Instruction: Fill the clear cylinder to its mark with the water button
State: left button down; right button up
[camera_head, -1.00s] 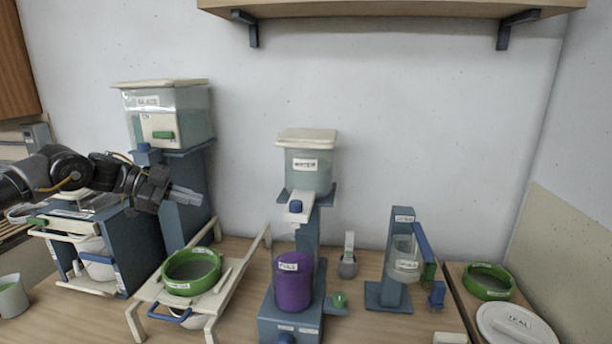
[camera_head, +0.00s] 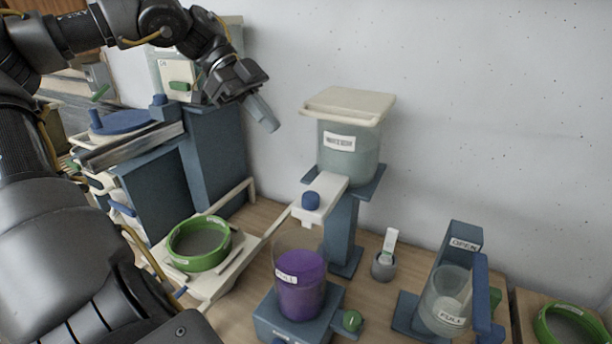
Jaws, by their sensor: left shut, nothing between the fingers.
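The water dispenser (camera_head: 348,150) has a clear tank with a pale lid. A blue button (camera_head: 311,201) sits on its pale spout arm. Below the spout, a clear cylinder (camera_head: 300,285) labelled FULL stands on a blue base; purple shows in it below a clear upper part. Another clear cylinder (camera_head: 447,300), also labelled FULL, stands in a blue stand (camera_head: 462,238) labelled OPEN at the right; I cannot tell its contents. My left gripper (camera_head: 266,121) is shut and empty, above and left of the blue button, apart from it. My right gripper is not in view.
A green-rimmed sieve (camera_head: 198,243) rests on a pale rack at left. A small grey cup with a white-handled tool (camera_head: 385,259) stands behind the cylinders. A green knob (camera_head: 352,320) is on the blue base. Another green ring (camera_head: 570,325) is at far right.

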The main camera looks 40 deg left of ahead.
pick_arm(q)
jog(key=p, duration=0.3)
send_over(316, 196)
jog(key=s+a, duration=0.1)
jog(key=a, duration=0.2)
notch_tip(316, 196, down, 7)
jog(key=shift+s+r, duration=0.1)
jog(key=f, duration=0.3)
jog(key=shift+d+f, duration=0.15)
jog(key=shift+d, duration=0.05)
jog(key=shift+a+f+p, duration=0.1)
jog(key=shift+f+p, duration=0.25)
jog(key=shift+f, duration=0.2)
